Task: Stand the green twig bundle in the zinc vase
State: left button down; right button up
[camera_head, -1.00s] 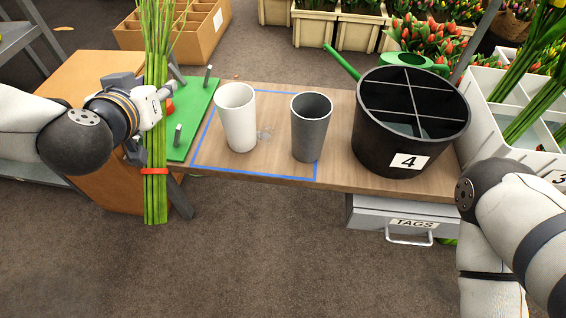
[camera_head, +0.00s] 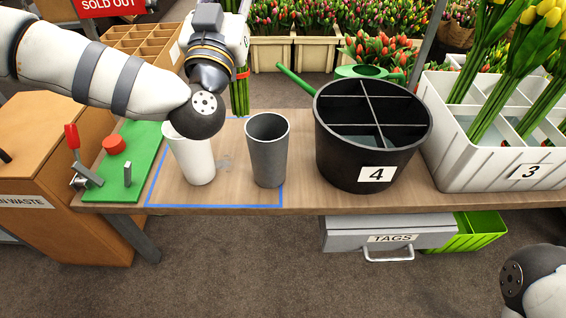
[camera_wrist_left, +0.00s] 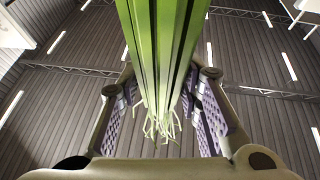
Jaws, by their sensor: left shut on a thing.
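The green twig bundle (camera_head: 240,98), tied with a red band, hangs upright in my left gripper (camera_head: 238,45). Its lower stems show beyond the far side of the bench, behind the two vases; its top is hidden or out of view. In the left wrist view the bundle (camera_wrist_left: 165,45) lies between the padded fingers of the gripper (camera_wrist_left: 165,95), which is shut on it. The grey zinc vase (camera_head: 268,160) stands upright and open on the bench, nearer and right of the bundle. My right gripper is out of view; only part of that arm shows at the lower right.
A white vase (camera_head: 192,162) stands left of the zinc vase, partly behind my left arm. Blue tape (camera_head: 215,206) outlines their area. A black divided bucket (camera_head: 362,150) stands to the right, beside a white crate (camera_head: 460,165) of tulips. A green board (camera_head: 125,165) lies left.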

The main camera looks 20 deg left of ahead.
pick_arm(q)
jog(key=s+d+f+m+h+b, duration=0.1)
jog(key=d+f+h+b, duration=0.1)
jog(key=f, duration=0.4)
jog(key=d+f+m+t+h+b, duration=0.1)
jog(key=d+f+m+h+b, duration=0.1)
jog(key=d+f+h+b, duration=0.1)
notch_tip(320, 180, down, 4)
jog(key=shift+s+r+m+h+b, duration=0.1)
jog(key=shift+s+m+h+b, duration=0.35)
jog(key=shift+h, duration=0.55)
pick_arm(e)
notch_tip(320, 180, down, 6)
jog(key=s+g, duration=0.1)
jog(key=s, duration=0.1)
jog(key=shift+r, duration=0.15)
pick_arm(q)
jog(key=shift+d, duration=0.1)
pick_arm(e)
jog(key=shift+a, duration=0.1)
pick_arm(q)
jog(key=shift+f, duration=0.6)
jog(key=c, duration=1.2)
grip_release()
jog(key=shift+o, duration=0.2)
